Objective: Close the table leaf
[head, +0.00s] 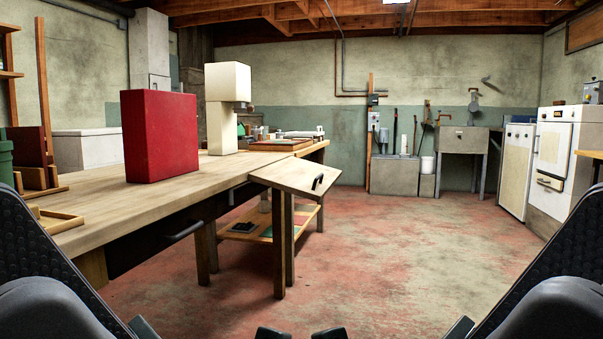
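The table leaf (294,176) is a pale wooden flap at the right edge of the long wooden workbench (85,225). It sticks out from the bench and slopes down to the right. A black handle (318,182) sits near its outer edge. My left gripper (273,333) and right gripper (328,333) show only as dark tips at the bottom edge of the head view. Both are well short of the leaf and touch nothing visible. Most of each gripper is cut off, so their opening cannot be told.
A red box (160,136) and a cream block-shaped machine (226,108) stand on the bench. A lower shelf (255,225) and wooden legs are under the leaf. The floor (400,245) to the right is clear. A sink (463,140) and white oven (563,160) stand farther off.

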